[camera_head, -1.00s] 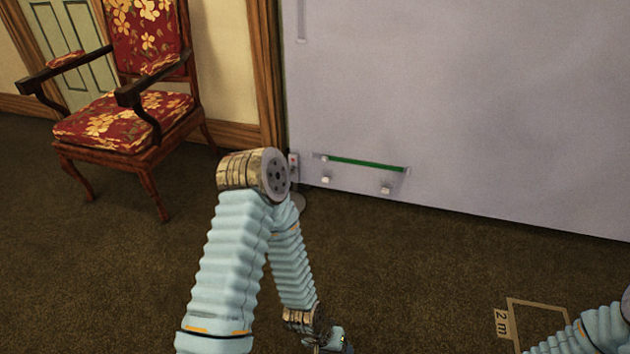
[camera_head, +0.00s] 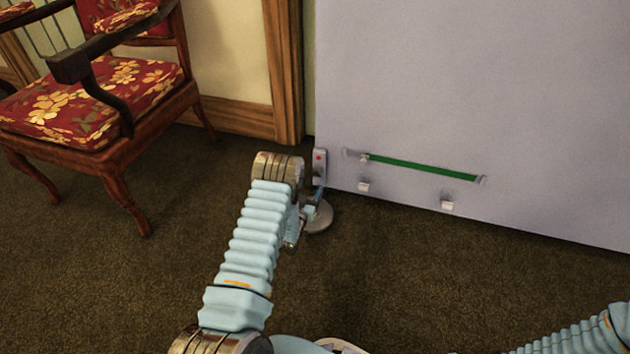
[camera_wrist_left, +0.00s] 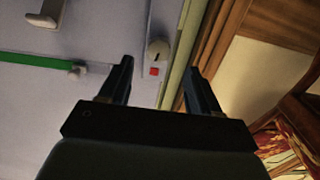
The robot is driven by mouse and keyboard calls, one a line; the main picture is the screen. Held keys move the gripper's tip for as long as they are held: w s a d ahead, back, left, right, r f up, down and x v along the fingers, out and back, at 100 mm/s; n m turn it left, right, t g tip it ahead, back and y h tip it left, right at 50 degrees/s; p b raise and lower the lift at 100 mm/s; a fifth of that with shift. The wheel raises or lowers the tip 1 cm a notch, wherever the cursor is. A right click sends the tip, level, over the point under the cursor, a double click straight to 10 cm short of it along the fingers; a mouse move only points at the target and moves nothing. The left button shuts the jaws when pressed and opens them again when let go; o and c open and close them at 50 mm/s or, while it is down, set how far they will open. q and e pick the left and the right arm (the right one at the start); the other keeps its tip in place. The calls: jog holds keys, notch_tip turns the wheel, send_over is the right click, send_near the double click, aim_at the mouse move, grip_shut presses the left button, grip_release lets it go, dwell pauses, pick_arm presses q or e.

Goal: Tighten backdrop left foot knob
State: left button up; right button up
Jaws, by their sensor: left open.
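The backdrop (camera_head: 480,90) is a large pale grey-lilac panel. At its lower left edge is a grey bracket (camera_head: 319,162) with a red mark, above a round foot disc (camera_head: 318,218) on the carpet. In the left wrist view the round grey knob (camera_wrist_left: 158,52) has a dark mark on it, and a small red square (camera_wrist_left: 154,71) sits beside it. My left gripper (camera_wrist_left: 160,68) is open and empty; in this view the knob shows between its fingertips, apart from both. In the head view my left gripper (camera_head: 307,212) is low by the foot, partly hidden by my forearm.
A red floral armchair (camera_head: 95,105) stands at the left. A green strip (camera_head: 420,168) and white pegs (camera_head: 447,205) are on the panel's lower part. A wooden door frame (camera_head: 284,75) is behind the panel edge. The carpet (camera_head: 400,270) in front is clear.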

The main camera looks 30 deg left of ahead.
aim_at(317, 175)
pick_arm(q)
jog(key=b+x, duration=0.1)
jog(key=x, duration=0.5)
jog(key=shift+w+a, duration=0.1)
jog(key=shift+w, duration=0.1)
jog(key=c, duration=1)
